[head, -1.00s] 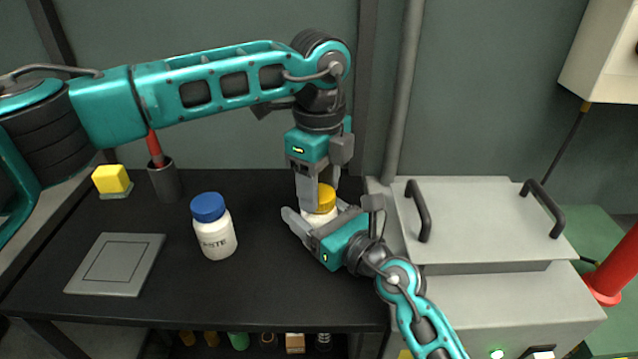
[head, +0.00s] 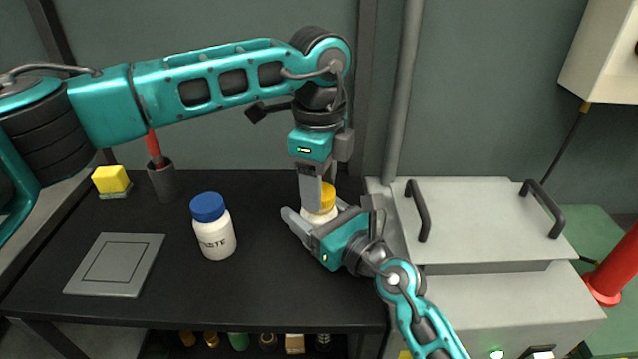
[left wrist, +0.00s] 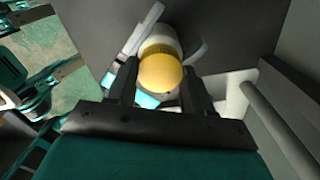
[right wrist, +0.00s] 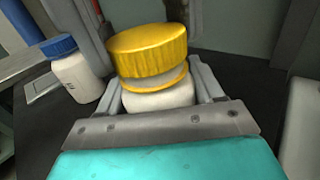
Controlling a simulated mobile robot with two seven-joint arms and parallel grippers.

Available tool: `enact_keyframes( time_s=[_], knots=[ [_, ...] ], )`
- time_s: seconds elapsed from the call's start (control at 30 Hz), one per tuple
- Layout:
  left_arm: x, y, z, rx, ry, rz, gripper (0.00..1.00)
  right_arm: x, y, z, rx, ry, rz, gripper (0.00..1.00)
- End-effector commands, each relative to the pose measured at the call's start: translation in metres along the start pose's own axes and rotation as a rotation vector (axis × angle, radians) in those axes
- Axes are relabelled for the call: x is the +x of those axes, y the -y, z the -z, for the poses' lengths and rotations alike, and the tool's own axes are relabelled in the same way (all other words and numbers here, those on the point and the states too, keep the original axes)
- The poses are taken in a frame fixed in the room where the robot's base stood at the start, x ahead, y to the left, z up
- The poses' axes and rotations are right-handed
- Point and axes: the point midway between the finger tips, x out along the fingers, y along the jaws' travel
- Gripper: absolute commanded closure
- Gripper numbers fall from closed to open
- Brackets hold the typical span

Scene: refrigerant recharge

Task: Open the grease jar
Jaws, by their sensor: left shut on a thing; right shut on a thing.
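The white jar (head: 318,216) with a yellow lid (head: 328,196) stands upright near the right end of the black table. My right gripper (head: 317,221) is shut around the white body from the front right. My left gripper (head: 318,198) points down from above, shut on the yellow lid. The lid (left wrist: 160,72) shows between its fingers in the left wrist view. In the right wrist view the lid (right wrist: 147,47) looks slightly tilted, with a pale gap between it and a thin yellow ring on the jar (right wrist: 160,98). The jar's label is hidden.
A white paste jar with a blue lid (head: 208,208) stands to the left. A grey plate (head: 115,265), a yellow block (head: 111,179) and a dark cup with a red handle (head: 163,182) are farther left. A grey lidded box (head: 485,225) stands close on the right.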

Motion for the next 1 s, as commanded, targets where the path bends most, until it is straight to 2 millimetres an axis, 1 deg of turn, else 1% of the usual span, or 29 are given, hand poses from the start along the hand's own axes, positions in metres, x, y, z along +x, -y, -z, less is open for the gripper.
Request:
enact_keyframes(
  time_s=[0.5, 0.87, 1.0],
  knots=[
    [-0.018, 0.0, 0.0, 0.001, 0.001, 0.0, 0.85, 0.0, 0.0, 0.001, 0.0, -0.001, 0.0, 1.0],
    [-0.02, 0.0, 0.0, 0.001, 0.0, 0.001, 0.85, 0.0, 0.0, 0.001, 0.0, -0.001, 0.0, 1.0],
    [-0.03, 0.001, 0.0, 0.001, 0.0, 0.003, 0.85, 0.0, 0.0, 0.001, 0.0, -0.001, 0.0, 1.0]
  ],
)
